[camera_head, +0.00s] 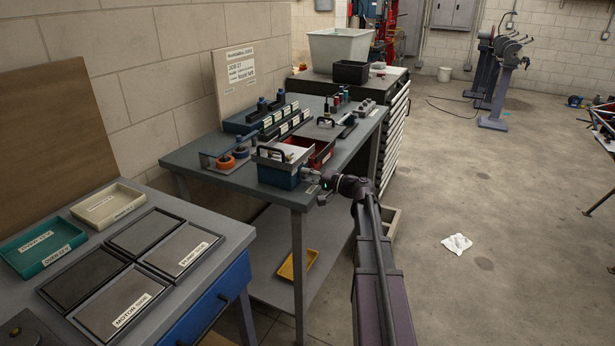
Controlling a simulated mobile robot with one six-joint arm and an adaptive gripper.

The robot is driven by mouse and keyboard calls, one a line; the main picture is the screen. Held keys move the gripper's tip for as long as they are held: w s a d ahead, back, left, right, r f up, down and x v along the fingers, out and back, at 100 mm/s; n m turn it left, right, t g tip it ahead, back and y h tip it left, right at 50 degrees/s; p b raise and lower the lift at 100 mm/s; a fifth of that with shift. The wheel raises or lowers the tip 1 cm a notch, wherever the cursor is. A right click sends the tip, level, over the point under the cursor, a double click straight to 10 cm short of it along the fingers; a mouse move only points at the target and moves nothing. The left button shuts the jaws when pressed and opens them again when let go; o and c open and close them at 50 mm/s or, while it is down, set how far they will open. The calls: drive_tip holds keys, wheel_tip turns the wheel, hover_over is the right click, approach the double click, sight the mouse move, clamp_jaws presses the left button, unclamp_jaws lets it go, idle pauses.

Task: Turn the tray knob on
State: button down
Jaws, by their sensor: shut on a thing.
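A blue box (277,178) with a grey metal top and a dark handle stands at the front edge of the green-grey workbench (213,180). My gripper (312,178) reaches in from the right and is shut at the right side of this box. It appears to be shut on the tray knob, but the jaws hide the knob, and its turn position cannot be read. A red bin (322,153) stands right behind the box.
Orange rolls (226,161) on a holder stand left of the box. Blue labelled racks (250,120) stand behind. A nearer table (190,213) carries labelled trays. Open floor (480,230) lies to the right, with a white cloth (457,243) on it.

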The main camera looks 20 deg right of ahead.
drive_tip(key=shift+m, duration=0.7)
drive_tip(key=shift+c, duration=2)
unclamp_jaws()
drive_tip(key=shift+n, duration=0.4)
